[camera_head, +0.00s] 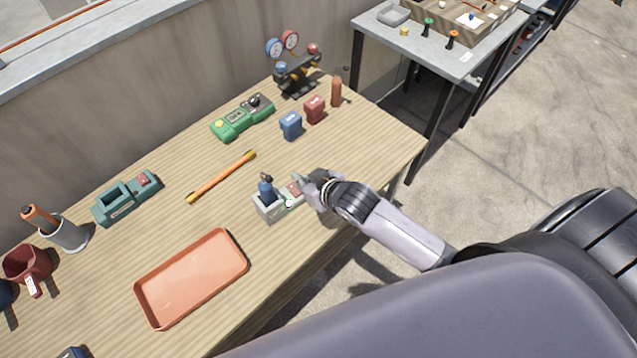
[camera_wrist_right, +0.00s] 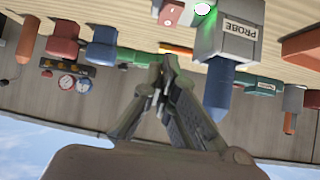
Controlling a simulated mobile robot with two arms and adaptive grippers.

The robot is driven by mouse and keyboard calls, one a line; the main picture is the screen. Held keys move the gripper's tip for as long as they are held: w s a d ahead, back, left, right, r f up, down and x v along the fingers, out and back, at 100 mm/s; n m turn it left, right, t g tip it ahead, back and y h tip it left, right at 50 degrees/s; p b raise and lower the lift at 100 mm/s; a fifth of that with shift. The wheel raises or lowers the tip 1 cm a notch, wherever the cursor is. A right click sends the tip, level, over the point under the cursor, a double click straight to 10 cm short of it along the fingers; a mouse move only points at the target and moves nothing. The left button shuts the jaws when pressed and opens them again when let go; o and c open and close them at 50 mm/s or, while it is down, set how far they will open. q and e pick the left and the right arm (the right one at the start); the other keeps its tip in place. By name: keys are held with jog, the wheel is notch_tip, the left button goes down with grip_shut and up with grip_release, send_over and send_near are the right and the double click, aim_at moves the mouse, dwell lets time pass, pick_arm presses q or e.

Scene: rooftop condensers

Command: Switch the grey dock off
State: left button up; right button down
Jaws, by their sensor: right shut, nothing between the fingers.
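The grey dock (camera_head: 268,210) stands near the front edge of the wooden table, with a blue probe (camera_head: 266,187) upright in it. The dock's block (camera_wrist_right: 228,38) carries a PROBE label in the right wrist view. A red switch (camera_head: 294,188) sits on its right part, and a green light (camera_wrist_right: 202,8) glows beside it. My right gripper (camera_head: 304,180) is shut and empty, right beside the switch end of the dock. Its fingertips also show in the wrist view (camera_wrist_right: 166,66); whether they touch the switch (camera_wrist_right: 171,13) I cannot tell. My left gripper is out of view.
A teal dock (camera_head: 112,211) with a red switch stands at the left. An orange tray (camera_head: 190,280), an orange-yellow rod (camera_head: 221,177), a green device (camera_head: 230,125), blue (camera_head: 291,126) and red (camera_head: 314,109) blocks and a gauge set (camera_head: 297,78) lie around. Bare wood surrounds the grey dock's left.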

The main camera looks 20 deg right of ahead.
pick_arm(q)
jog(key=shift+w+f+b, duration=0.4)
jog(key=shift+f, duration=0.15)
pick_arm(e)
jog(key=v, duration=0.7)
jog(key=shift+s+d, duration=0.15)
jog(key=shift+s, duration=0.1)
